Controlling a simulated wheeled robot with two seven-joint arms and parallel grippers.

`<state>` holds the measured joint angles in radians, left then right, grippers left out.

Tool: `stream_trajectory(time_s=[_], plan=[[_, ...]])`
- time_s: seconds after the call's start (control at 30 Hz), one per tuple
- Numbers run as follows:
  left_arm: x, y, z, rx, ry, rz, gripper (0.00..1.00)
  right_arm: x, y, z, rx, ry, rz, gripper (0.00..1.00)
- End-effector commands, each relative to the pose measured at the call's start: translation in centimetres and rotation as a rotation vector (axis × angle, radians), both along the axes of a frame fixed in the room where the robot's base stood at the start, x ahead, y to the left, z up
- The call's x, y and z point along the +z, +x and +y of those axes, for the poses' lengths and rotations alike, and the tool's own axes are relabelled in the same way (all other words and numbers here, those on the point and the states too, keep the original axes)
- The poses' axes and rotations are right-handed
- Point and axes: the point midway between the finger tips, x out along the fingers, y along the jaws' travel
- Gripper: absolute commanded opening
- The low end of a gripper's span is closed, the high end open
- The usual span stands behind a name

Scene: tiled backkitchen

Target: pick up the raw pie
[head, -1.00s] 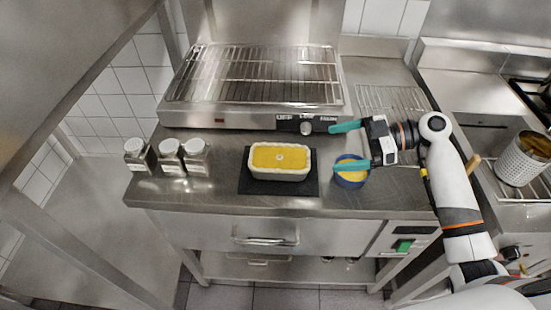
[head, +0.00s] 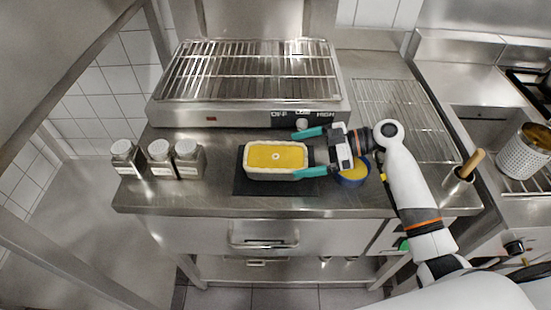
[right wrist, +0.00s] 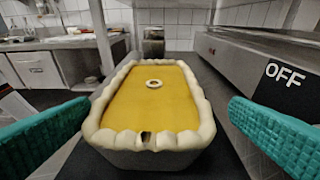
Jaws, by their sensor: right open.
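The raw pie (head: 276,158) is a loaf-shaped pale crust with yellow filling and a small ring on top. It sits on a dark mat (head: 277,188) on the steel counter. My right gripper (head: 302,152) is open at the pie's right end, its teal fingers pointing left. In the right wrist view the pie (right wrist: 152,95) lies straight ahead, between the two spread fingers (right wrist: 160,135), with a visible gap on each side. My left gripper is not in view.
A grill with a wire rack (head: 250,75) stands behind the pie. Several shakers (head: 160,158) stand at the left. A blue bowl with yellow contents (head: 354,172) is partly hidden under my right gripper.

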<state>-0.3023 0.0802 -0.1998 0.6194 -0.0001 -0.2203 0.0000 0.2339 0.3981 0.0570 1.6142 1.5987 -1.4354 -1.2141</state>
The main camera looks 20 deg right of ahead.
Motion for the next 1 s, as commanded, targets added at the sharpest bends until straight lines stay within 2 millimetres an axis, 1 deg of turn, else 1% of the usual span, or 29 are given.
stream_trajectory(time_s=[0.03,0.17,0.3,0.4,0.6,1.0], plan=[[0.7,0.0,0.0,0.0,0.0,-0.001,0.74,0.2,0.0,0.7,0.002,0.004,0.003,1.0],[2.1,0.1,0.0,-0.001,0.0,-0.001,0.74,-0.2,0.1,2.7,0.003,0.005,0.004,1.0],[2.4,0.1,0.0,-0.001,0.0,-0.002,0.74,-1.1,0.6,4.2,0.002,0.003,0.002,1.0],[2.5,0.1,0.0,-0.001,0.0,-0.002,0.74,-1.4,0.7,4.6,0.0,0.001,0.002,1.0],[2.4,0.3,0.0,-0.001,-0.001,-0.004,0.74,-1.5,0.7,4.6,0.001,0.0,0.001,1.0],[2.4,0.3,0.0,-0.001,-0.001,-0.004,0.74,-1.5,0.7,4.6,0.002,0.0,0.001,0.36]])
